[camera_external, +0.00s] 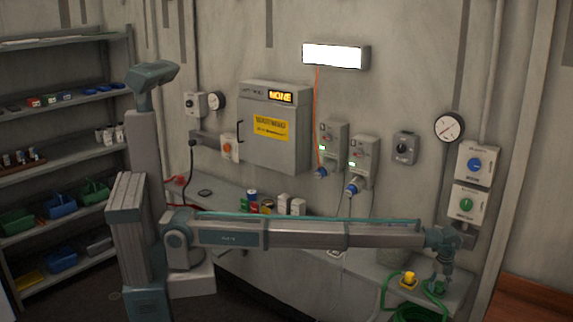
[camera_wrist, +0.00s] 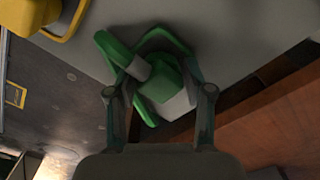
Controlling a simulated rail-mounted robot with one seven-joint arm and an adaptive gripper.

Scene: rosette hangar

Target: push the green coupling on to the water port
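The green coupling (camera_wrist: 166,82) shows in the wrist view between the two fingers of my gripper (camera_wrist: 160,72). In the external view my gripper (camera_external: 440,284) points down at the right end of the bench, and it largely hides the coupling there. The fingers stand apart on either side of the coupling; whether they press on it I cannot tell. A green hose (camera_external: 419,314) lies beside it. On the wall above are a panel with a green round fitting (camera_external: 466,204) and one with a blue round fitting (camera_external: 475,164). Their labels are too small to read, so I cannot tell which is the water port.
A yellow coupling (camera_external: 408,280) stands on the bench left of my gripper; it also shows in the wrist view (camera_wrist: 30,14). A pressure gauge (camera_external: 449,126) hangs left of the panels. An orange-brown ledge (camera_external: 530,298) lies at the right. Cans (camera_external: 266,205) stand farther left.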

